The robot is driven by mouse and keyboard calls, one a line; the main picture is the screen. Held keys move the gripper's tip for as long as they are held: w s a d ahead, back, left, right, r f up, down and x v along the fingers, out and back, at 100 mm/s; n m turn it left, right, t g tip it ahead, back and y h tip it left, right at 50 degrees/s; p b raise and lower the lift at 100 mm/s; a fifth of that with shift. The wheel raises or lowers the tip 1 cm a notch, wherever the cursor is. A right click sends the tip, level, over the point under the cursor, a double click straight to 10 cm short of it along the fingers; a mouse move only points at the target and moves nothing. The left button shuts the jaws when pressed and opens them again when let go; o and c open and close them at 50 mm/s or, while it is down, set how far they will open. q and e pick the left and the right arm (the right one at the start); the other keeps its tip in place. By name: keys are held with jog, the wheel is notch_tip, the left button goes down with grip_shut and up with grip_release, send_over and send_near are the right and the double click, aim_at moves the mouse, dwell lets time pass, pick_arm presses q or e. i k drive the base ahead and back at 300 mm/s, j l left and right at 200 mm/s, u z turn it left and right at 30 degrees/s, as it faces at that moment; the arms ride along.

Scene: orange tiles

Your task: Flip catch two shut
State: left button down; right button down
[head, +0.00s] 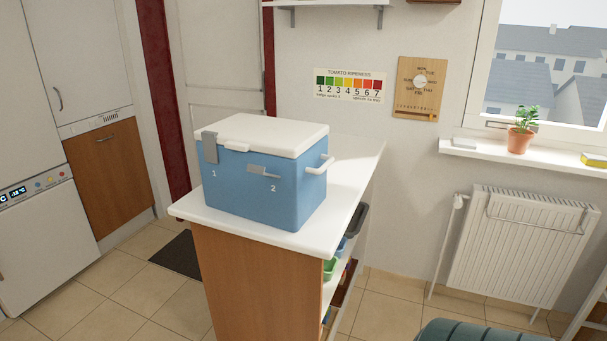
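A blue cool box (242,196) with a white lid (262,132) stands on a white counter. The lid lies closed on the box. Catch one (210,147), a grey plate above the number 1, stands upright and reaches up over the lid's edge. Catch two (263,171), a grey plate above the number 2, sits lower on the front face, sticks out from it and does not reach the lid. A white handle (318,165) is on the box's right side. Neither of my grippers is in view.
The white counter top (345,180) has free room to the right of and behind the box. Coloured bins (331,267) fill shelves below it. A radiator (522,245) and a windowsill with a potted plant (521,133) are at the right. A white appliance (35,240) stands at the left.

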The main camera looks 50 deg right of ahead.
aim_at(255, 169)
jog(key=i+j+z, duration=0.1)
jog(key=z, duration=1.35)
